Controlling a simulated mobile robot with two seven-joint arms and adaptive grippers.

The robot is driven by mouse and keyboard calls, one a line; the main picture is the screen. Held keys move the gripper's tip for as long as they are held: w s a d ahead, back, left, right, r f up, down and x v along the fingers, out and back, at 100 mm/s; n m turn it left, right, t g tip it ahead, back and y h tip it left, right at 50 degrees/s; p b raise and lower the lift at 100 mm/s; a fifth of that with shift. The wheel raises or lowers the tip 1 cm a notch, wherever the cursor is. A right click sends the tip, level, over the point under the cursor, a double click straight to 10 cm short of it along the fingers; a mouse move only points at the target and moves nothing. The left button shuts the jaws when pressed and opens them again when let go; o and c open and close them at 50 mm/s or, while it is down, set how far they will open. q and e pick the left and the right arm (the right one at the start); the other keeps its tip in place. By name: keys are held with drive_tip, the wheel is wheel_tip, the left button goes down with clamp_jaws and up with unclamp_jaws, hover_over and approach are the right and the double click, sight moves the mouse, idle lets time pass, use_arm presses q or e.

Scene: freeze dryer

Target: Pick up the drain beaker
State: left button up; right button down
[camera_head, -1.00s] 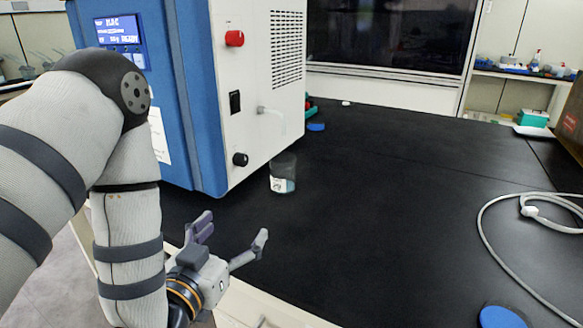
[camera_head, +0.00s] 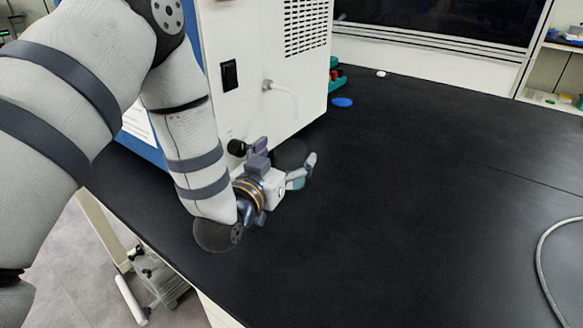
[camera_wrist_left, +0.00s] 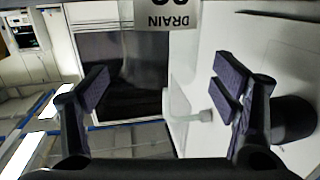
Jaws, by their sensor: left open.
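The drain beaker (camera_head: 291,154) is a clear glass on the black bench beside the freeze dryer, mostly hidden behind my left gripper in the head view. Its white label (camera_wrist_left: 168,14), reading DRAIN upside down, shows at the top edge of the left wrist view. My left gripper (camera_head: 287,158) is low at the beaker, its fingers spread to either side. In the left wrist view the open fingers (camera_wrist_left: 162,88) have a gap between them, with the label above that gap. I cannot tell whether a finger touches the glass. My right gripper is out of view.
The freeze dryer (camera_head: 300,85) stands close on the far side, with a drain tube (camera_head: 284,92) and black knob (camera_head: 237,147) near my gripper. A blue disc (camera_head: 342,102) lies further back.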

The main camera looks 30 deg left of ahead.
sight(296, 142)
use_arm(q)
drive_tip(key=w, duration=0.3)
drive_tip(key=shift+a, duration=0.1)
drive_tip(key=c, duration=1.8)
